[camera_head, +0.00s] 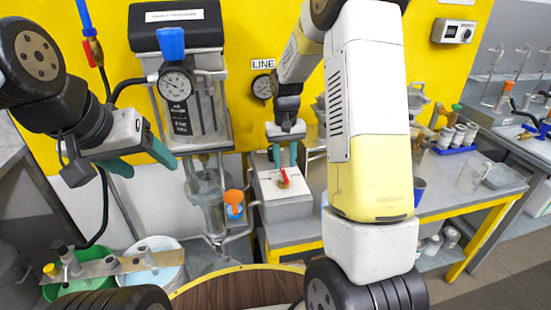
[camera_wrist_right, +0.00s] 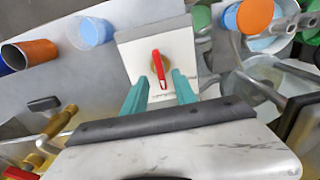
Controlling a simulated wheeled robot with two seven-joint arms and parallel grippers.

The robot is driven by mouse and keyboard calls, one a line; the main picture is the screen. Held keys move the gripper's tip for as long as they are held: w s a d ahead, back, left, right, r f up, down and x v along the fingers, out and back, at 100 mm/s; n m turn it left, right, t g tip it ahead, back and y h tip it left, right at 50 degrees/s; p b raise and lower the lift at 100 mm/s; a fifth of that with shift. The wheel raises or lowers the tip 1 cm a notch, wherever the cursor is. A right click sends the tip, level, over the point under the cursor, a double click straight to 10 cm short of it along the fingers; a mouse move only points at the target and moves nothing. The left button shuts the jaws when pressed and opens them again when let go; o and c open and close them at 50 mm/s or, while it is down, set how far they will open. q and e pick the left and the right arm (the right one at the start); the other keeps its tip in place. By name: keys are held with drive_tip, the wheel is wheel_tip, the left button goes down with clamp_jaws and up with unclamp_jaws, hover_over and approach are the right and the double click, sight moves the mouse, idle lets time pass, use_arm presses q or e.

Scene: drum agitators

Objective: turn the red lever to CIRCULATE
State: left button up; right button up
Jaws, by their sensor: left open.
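The red lever (camera_head: 284,178) sits on the light top of a grey box (camera_head: 287,208) below the LINE sign. In the right wrist view the lever (camera_wrist_right: 158,66) lies on an orange-brown hub on a pale plate (camera_wrist_right: 182,48), one end pointing toward my gripper. No position lettering is readable. My right gripper (camera_head: 285,164) points down over the box, its teal fingers apart. In the right wrist view the fingertips (camera_wrist_right: 160,78) are either side of the lever's near end; contact cannot be told. My left gripper (camera_head: 138,162) is open and empty at the left, away from the lever.
A gauge (camera_head: 175,83) and glass column stand left of the box, with an orange-and-blue valve knob (camera_head: 234,202) close by. My right arm hides part of the bench (camera_head: 455,190). Tubs (camera_head: 152,262) stand low at left.

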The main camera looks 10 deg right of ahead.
sight(284, 173)
drive_tip(key=shift+r, duration=2.05)
drive_tip(key=shift+r, duration=0.1)
drive_tip(key=s+r+t+y, duration=0.1)
drive_tip(key=s+r+t, duration=0.2)
drive_tip(key=s+r, duration=0.9)
drive_tip(key=s+a+r+t+y, duration=0.1)
drive_tip(key=s+a+r+t, duration=0.1)
drive_tip(key=s, duration=1)
drive_tip(key=shift+r+t, duration=0.5)
drive_tip(key=shift+r, duration=0.2)
